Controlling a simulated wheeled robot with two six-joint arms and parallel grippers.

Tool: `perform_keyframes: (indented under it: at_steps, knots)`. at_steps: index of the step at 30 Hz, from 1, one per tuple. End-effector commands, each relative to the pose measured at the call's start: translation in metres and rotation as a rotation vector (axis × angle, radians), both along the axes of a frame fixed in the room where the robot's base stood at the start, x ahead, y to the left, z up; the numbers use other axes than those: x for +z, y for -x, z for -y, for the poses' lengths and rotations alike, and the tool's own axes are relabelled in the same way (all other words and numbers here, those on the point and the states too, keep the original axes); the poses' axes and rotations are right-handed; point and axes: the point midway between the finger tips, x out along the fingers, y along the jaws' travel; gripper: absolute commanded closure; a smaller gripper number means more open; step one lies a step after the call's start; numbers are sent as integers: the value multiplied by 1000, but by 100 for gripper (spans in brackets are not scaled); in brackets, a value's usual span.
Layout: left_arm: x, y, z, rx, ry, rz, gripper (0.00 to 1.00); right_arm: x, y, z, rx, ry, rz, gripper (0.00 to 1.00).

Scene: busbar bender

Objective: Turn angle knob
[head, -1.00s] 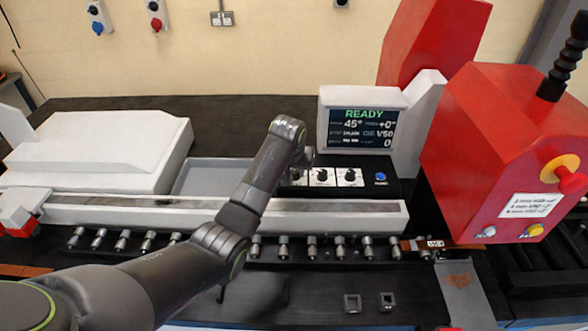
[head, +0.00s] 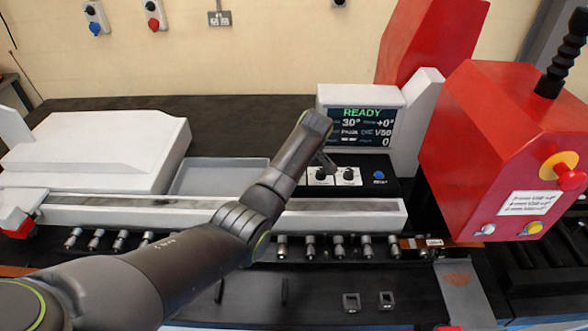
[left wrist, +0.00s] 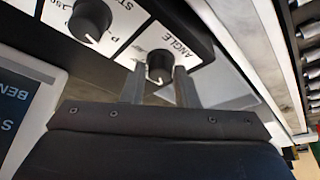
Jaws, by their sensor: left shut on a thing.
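The angle knob (left wrist: 160,64) is a black round knob with a white pointer mark on a white plate lettered ANGLE. It sits between the two fingers of my left gripper (left wrist: 159,76), which is shut on it. In the head view my left arm covers this knob and most of the gripper. The display (head: 361,128) above the knobs reads READY and 30°. My right gripper is in neither current view.
Two more knobs (head: 321,174) (head: 348,174) and a blue button (head: 379,175) sit to the right on the same panel. A long white beam (head: 345,214) runs in front. The red machine housing (head: 500,150) stands at the right.

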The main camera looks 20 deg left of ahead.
Motion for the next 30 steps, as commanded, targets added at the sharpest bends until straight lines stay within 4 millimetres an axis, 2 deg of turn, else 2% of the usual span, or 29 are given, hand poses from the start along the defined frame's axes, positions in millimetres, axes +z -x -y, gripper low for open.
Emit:
perform_keyframes:
  at_steps: [15, 30]
  knots:
    - [-1, -3, 0, 397, -1, 4, 96, -30, 0, -1, 0, -1, 0, 64]
    - [0, -3, 0, 513, -1, 2, 96, -39, 0, -1, 0, -1, 0, 64]
